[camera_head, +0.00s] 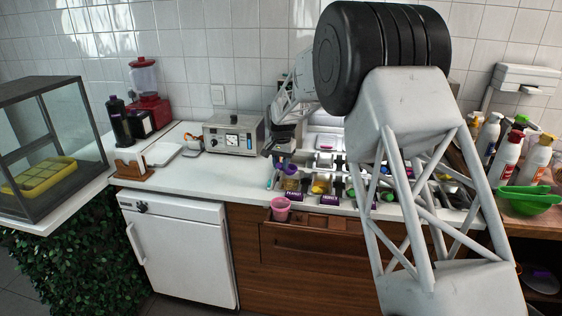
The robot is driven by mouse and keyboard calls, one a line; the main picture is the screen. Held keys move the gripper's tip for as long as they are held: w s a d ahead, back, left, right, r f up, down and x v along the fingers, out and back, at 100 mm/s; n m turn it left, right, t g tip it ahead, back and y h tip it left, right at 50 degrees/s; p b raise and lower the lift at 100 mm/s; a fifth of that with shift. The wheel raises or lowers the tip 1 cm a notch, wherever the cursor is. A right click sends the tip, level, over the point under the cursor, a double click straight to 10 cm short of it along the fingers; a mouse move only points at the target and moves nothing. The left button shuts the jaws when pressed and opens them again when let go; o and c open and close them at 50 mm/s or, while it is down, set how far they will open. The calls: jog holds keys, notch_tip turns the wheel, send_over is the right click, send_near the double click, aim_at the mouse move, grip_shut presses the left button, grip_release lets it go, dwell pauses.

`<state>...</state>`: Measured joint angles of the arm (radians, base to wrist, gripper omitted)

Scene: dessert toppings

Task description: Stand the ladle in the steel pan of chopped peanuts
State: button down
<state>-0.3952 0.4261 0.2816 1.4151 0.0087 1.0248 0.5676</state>
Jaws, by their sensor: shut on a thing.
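The steel pan of chopped peanuts (292,186) is at the left front of the topping rack, behind a purple label. My gripper (281,151) reaches down over this end of the rack, small and partly lost against the dark parts around it. It is shut on what looks like the ladle (288,169), of which a purple part shows just below the fingers, above or at the peanut pan. I cannot tell whether the ladle touches the pan or how upright it is.
More topping pans run right, partly hidden by my arm. A pink cup (281,208) is at the counter's front edge. A steel appliance (234,135) stands left of the gripper. The white counter (190,178) is mostly clear. Bottles and a green bowl (528,199) are far right.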

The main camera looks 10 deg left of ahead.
jog(key=shift+f, duration=4.15)
dwell(0.7)
dwell(0.6)
jog(key=shift+c, duration=2.1)
grip_release()
jog(key=shift+r, duration=0.15)
jog(key=shift+r, duration=3.85)
